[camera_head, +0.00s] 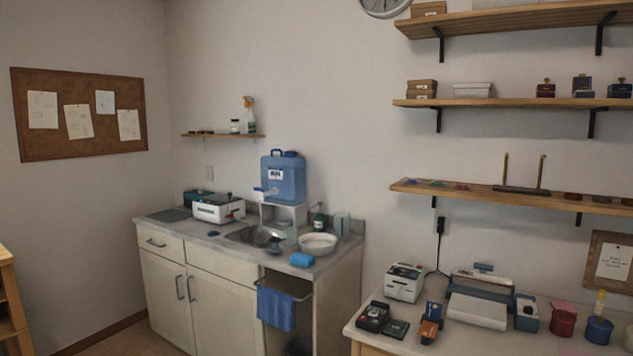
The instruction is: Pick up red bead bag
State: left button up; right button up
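No bag that I can clearly make out as the red bead bag shows in the head view. Several small flat coloured items lie on the lowest right wall shelf (520,200), at its left end. One of them is a small reddish item (461,186), but it is too small to tell whether it is a bag of beads. A red tub (563,322) with a pinkish-red top stands at the right end of the right worktop. Neither of my grippers is in view.
A sink counter (160,228) with a blue water jug (283,178) stands against the back wall. The right worktop (455,343) holds a label printer (405,282), a larger machine (480,300), card boxes (431,322) and a blue tub (598,330). A wooden rack edge (8,300) shows at left.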

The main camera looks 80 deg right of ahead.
aim_at(459, 186)
jog(key=z, duration=3.45)
